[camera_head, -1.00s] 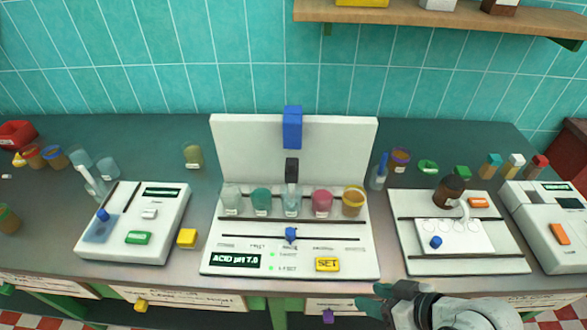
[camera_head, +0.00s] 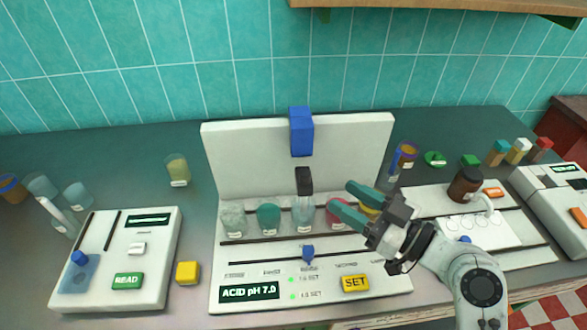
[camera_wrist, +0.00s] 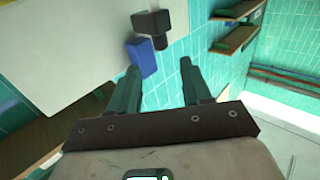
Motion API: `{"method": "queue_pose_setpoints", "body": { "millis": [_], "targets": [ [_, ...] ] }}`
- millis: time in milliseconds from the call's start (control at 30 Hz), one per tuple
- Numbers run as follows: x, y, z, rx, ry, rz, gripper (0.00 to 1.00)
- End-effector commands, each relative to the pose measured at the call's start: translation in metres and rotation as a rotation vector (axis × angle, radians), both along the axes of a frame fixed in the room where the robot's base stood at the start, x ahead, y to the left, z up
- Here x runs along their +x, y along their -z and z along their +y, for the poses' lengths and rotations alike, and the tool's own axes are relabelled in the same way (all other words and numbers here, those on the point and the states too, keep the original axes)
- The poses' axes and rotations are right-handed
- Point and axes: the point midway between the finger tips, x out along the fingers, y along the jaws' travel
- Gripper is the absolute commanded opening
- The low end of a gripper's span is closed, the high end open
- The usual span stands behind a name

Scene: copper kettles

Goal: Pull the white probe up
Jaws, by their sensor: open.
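A pale probe (camera_head: 304,202) under a black head (camera_head: 304,180) stands upright in the middle cup at the front of a white upright panel (camera_head: 250,160). The cup partly hides its lower end. A blue block (camera_head: 301,132) is on the panel above it. The blue block (camera_wrist: 141,58) and dark blocks (camera_wrist: 152,22) also show in the wrist view, beyond the fingers. My gripper (camera_head: 341,198) is open and empty, to the right of the probe and apart from it, in front of the right-hand cups. Its green fingers point left; they also show in the wrist view (camera_wrist: 160,75).
Several cups, including a teal one (camera_head: 268,218), flank the probe. A blue slider knob (camera_head: 308,252) and a yellow SET button (camera_head: 355,283) are in front. A white device (camera_head: 120,260) stands left, a brown bottle (camera_head: 466,186) right. A shelf (camera_head: 440,4) hangs above.

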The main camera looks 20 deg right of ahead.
Motion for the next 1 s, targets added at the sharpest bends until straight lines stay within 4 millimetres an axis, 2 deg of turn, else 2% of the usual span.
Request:
{"method": "queue_pose_setpoints", "body": {
  "millis": [400, 600, 1000],
  "targets": [
    [0.061, -0.003, 0.032, 0.000, -0.004, 0.004, 0.49],
    [0.084, -0.002, 0.044, -0.001, -0.003, 0.004, 0.49],
    [0.092, 0.000, 0.048, -0.001, -0.002, 0.004, 0.49]
  ]
}}
